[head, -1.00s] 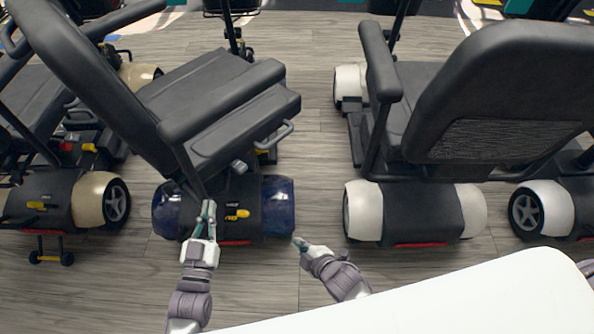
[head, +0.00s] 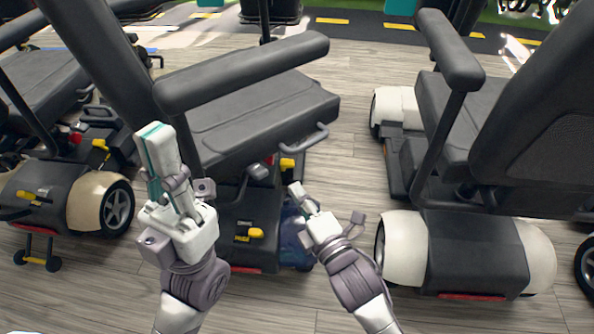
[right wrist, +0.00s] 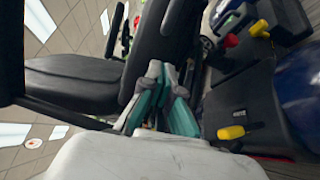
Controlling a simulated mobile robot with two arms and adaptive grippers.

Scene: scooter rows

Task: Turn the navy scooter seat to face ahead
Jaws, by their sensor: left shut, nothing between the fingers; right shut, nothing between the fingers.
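My left gripper (head: 160,148) is shut and empty, raised before the backrest's lower end; contact is unclear. My right gripper (head: 298,193) is shut and empty, below the cushion's right side, beside the base; it also shows in the right wrist view (right wrist: 163,108).
A scooter with cream wheels (head: 100,205) stands close on the left. One with white wheels (head: 403,250) stands on the right, its seat (head: 455,105) nearby. Grey plank floor (head: 345,150) lies free between the navy scooter and the right one. A yellow lever (head: 255,233) sticks out behind.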

